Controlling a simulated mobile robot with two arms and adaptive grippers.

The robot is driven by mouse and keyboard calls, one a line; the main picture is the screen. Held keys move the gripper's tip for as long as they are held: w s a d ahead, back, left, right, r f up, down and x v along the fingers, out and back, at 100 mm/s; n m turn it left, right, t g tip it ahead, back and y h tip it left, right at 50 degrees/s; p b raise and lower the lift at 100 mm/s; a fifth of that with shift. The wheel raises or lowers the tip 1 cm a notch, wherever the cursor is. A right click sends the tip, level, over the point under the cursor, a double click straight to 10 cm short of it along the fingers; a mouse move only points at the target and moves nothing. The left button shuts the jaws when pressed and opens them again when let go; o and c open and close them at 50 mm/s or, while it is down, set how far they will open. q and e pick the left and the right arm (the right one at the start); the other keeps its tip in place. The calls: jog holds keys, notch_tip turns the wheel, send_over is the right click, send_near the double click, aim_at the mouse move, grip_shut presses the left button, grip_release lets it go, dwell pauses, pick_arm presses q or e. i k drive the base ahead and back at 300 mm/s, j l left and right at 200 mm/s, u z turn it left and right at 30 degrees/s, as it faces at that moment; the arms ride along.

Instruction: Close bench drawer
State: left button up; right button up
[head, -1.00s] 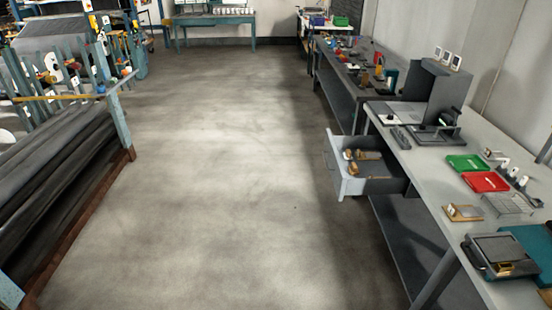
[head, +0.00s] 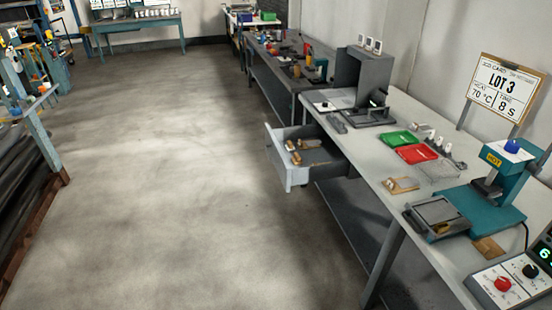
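The bench drawer (head: 287,166) is pulled out from the left side of the long grey bench (head: 370,172), in the middle of the head view. Its light grey front faces left, over the open floor. Several small brass or tan pieces (head: 294,152) lie inside it. The drawer's inner end is hidden under the bench top. Neither of my grippers shows in the head view.
Clear concrete floor (head: 160,190) lies left of the drawer. A rack of grey rolls (head: 22,220) stands at the left edge. The bench carries a green tray (head: 398,139), a red tray (head: 416,154) and a teal press (head: 495,185). A darker bench (head: 270,75) stands beyond.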

aim_at(290, 175)
jog(key=i+j+z, duration=0.15)
jog(key=i, duration=0.4)
jog(key=i+j+z, duration=0.2)
jog(key=i+j, duration=0.15)
jog(key=i, duration=0.15)
